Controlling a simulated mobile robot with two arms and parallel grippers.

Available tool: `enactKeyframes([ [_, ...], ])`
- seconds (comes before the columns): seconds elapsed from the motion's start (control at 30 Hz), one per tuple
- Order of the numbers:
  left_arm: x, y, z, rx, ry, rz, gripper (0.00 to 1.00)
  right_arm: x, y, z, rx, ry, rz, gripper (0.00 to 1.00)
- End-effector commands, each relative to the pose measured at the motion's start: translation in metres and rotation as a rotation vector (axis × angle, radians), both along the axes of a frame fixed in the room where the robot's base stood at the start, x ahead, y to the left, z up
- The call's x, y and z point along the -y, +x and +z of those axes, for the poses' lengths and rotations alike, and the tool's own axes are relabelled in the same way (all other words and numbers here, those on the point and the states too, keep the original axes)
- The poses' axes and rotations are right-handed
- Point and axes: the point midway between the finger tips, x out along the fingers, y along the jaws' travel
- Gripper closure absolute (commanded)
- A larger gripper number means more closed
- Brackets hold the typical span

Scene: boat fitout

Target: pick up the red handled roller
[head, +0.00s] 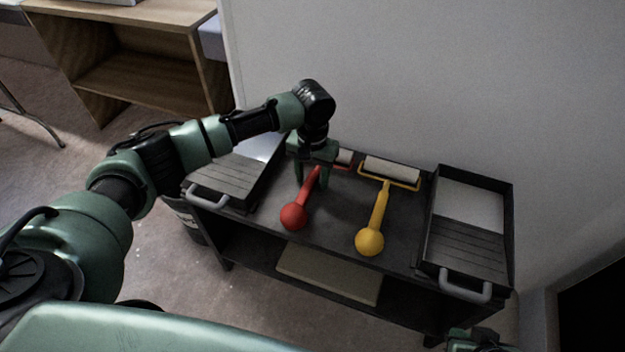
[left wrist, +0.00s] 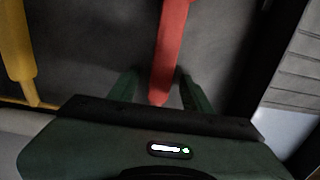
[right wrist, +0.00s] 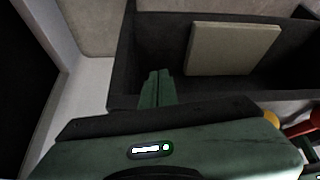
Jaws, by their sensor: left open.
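The red handled roller (head: 294,215) lies on the cart top, its round red knob toward the front edge and its roller end partly hidden behind my left gripper (head: 312,182). My left gripper points down with its fingers open, one on each side of the red handle. In the left wrist view the red handle (left wrist: 168,55) passes between the two fingers (left wrist: 158,88), with room on both sides. My right gripper (right wrist: 155,76) looks shut and empty in the right wrist view, low in front of the cart's side; its arm shows at the bottom right of the head view.
A yellow handled roller (head: 370,240) lies right of the red one. A black paint tray (head: 430,235) stands at the cart's right end, another tray (head: 225,175) at its left. A pale board (head: 330,275) lies on the lower shelf. A wall stands behind.

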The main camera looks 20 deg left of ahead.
Motion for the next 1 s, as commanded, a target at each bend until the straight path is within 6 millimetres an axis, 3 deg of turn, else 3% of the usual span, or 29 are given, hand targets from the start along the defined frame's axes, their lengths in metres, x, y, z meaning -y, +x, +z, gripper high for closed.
enactKeyframes([
  [0.1,0.0,0.0,0.0,0.0,0.0,0.0,0.54,0.0,0.0,0.0,-0.001,0.0,0.0,1.0],
  [0.27,0.0,0.0,0.0,-0.001,0.0,0.0,0.98,0.0,0.0,0.0,-0.001,0.0,0.0,1.0],
  [0.3,0.0,0.0,0.0,-0.001,0.0,0.0,1.0,0.0,0.0,0.0,-0.001,0.0,0.0,1.0],
  [0.77,0.0,0.0,0.006,0.0,0.0,0.0,1.0,0.001,-0.004,0.0,-0.021,-0.005,-0.001,1.0],
  [1.0,0.0,0.0,0.033,0.002,-0.001,0.001,1.0,0.012,-0.044,-0.006,-0.192,-0.038,-0.016,1.0],
])
